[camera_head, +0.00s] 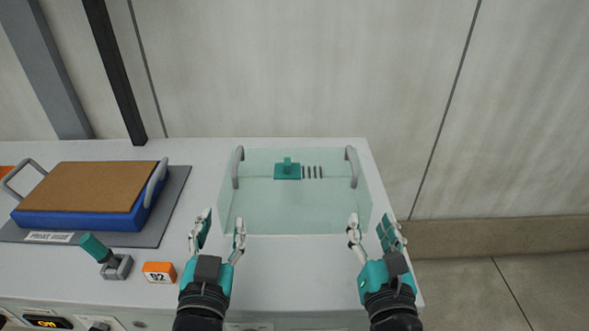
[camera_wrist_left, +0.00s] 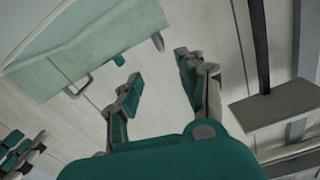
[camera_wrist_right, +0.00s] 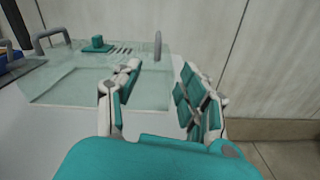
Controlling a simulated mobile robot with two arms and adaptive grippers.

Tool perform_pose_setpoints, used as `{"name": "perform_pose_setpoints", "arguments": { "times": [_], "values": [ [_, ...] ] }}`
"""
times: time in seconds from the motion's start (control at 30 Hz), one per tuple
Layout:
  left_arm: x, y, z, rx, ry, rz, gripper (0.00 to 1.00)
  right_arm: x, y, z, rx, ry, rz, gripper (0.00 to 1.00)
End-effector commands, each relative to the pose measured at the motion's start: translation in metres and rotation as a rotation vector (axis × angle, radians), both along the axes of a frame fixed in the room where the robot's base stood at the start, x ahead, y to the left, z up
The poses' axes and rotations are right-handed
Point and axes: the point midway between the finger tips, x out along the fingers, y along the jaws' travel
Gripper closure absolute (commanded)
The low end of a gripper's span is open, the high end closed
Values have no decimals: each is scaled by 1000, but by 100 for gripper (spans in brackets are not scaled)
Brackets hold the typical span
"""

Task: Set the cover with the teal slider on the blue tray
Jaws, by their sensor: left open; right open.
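The cover (camera_head: 270,212) is a clear greenish panel lying on the white bench top, with a grey handle at each side. Its teal slider (camera_head: 287,170) sits near the back middle beside several dark slots. The cover also shows in the right wrist view (camera_wrist_right: 70,92) and the left wrist view (camera_wrist_left: 110,30). The blue tray (camera_head: 80,220) stands at the left with a brown top surface and grey handles. My left gripper (camera_head: 219,222) is open and empty at the cover's front left corner. My right gripper (camera_head: 371,222) is open and empty near its front right corner.
The tray stands on a dark grey mat (camera_head: 183,181) with a label. A teal-handled lever (camera_head: 105,256) and an orange block marked 02 (camera_head: 159,272) sit in front of it. A dark post (camera_head: 115,75) rises behind. The bench between tray and cover is bare.

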Motion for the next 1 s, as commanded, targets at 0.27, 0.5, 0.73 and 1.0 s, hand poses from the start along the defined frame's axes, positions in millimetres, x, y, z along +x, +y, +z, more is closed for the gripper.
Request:
{"name": "perform_pose_setpoints", "arguments": {
  "times": [0.27, 0.5, 0.73, 1.0],
  "values": [
    [0, -1, 4, 0, -14, -1, 60, -1, 2, 3, -31, -14, 6, 58],
    [11, -1, 4, 1, -16, -1, 60, 11, 2, 3, -30, -13, 5, 58],
    [52, 0, 5, 2, -17, 0, 60, 51, 2, 3, -30, -14, 4, 58],
    [106, 0, 4, 2, -15, 0, 60, 105, 3, 3, -29, -13, 4, 58]
  ]
}}
